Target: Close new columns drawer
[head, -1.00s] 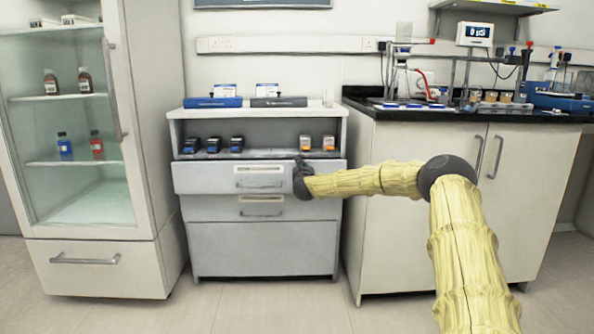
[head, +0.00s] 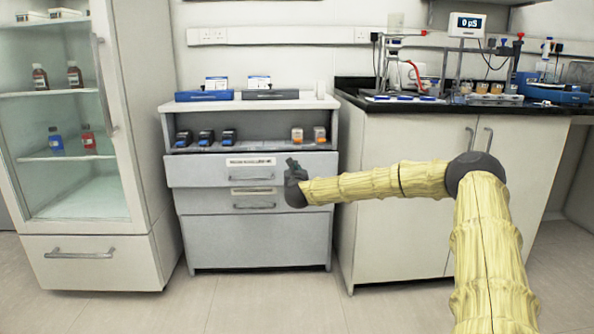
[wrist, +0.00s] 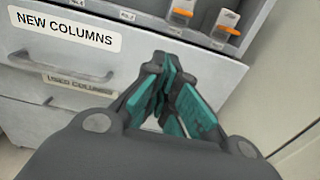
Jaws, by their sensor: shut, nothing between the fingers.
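The new columns drawer (head: 205,172) is the grey top drawer of the low cabinet in the head view. Its front looks set forward of the used columns drawer (head: 192,200) below it, so it seems partly open; how far I cannot tell. In the wrist view its front (wrist: 150,62) carries the label "NEW COLUMNS" and a bar handle (wrist: 60,68). My gripper (head: 291,163) is shut and empty, in front of the right part of this drawer front, to the right of its handle. In the wrist view the fingertips (wrist: 164,60) overlap the front; contact is unclear.
Above the drawer, an open shelf (head: 262,146) holds blue-and-black and orange-and-white items. A glass-door cabinet (head: 95,215) stands left. A white cupboard (head: 400,215) with a dark, equipment-laden top stands close right. The floor (head: 255,300) in front is clear.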

